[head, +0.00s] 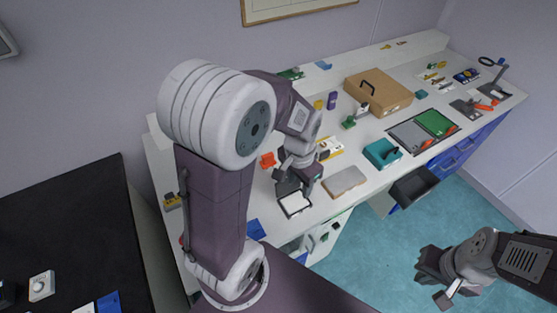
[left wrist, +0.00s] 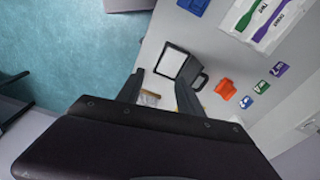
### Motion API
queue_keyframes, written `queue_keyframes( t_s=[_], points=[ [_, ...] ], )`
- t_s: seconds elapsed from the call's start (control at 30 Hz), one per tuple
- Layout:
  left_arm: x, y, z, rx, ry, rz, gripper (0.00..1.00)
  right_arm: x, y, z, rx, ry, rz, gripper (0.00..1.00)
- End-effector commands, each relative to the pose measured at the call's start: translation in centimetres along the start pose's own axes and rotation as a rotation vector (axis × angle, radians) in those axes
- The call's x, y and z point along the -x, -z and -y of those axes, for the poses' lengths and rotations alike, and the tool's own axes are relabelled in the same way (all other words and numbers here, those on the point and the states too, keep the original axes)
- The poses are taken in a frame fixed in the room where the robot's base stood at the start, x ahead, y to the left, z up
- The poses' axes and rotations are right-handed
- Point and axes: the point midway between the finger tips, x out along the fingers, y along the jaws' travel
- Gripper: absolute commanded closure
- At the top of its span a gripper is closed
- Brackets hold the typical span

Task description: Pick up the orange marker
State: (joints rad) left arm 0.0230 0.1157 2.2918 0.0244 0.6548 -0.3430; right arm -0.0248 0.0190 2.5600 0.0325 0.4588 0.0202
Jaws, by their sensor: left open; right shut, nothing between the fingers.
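My left gripper (head: 296,185) is open above the front of the white bench, over a dark-framed item with a white top (head: 294,204). In the left wrist view its fingers (left wrist: 158,92) are apart, with a small pale-and-tan item partly visible between them. An orange object (head: 267,160) lies on the bench left of that gripper; it also shows in the left wrist view (left wrist: 226,89), outside the fingers. I cannot tell whether it is the orange marker. My right gripper (head: 434,281) is shut and empty over the blue floor.
A brown case (head: 378,91) stands toward the back of the bench. A grey slab (head: 345,182), a teal tray (head: 381,153) and a black open bin (head: 414,187) are to the right. Small coloured items (left wrist: 261,87) lie beyond the orange object.

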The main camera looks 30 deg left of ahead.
Motion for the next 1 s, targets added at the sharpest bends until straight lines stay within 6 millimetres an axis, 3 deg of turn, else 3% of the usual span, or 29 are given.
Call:
queue_keyframes(
  t_s=[0.33,0.47,0.53,0.63,0.73,0.83,1.0],
  points=[
    [0.2,5.6,6.0,-0.189,0.007,0.014,0.56,-1.1,-0.1,0.0,0.000,0.000,0.000,1.00],
    [-0.5,7.5,10.3,-0.242,0.008,0.025,0.56,-1.8,-0.2,0.0,0.000,0.000,0.000,1.00],
    [-1.6,8.1,13.4,-0.258,0.006,0.037,0.56,-2.4,-0.2,-0.1,0.000,0.000,0.000,1.00],
    [-3.9,7.8,18.6,-0.245,-0.002,0.056,0.56,-3.3,-0.3,-0.1,0.000,0.000,0.000,1.00],
    [-6.1,6.6,22.2,-0.205,-0.013,0.072,0.56,-3.8,-0.4,-0.1,0.000,0.000,0.000,1.00],
    [-7.0,5.8,23.7,-0.180,-0.019,0.079,0.56,-3.9,-0.4,-0.1,0.000,0.000,0.000,1.00],
    [-7.7,5.6,23.9,-0.177,-0.021,0.082,0.56,-3.6,-0.4,-0.1,0.000,0.000,0.000,1.00]
  ],
)
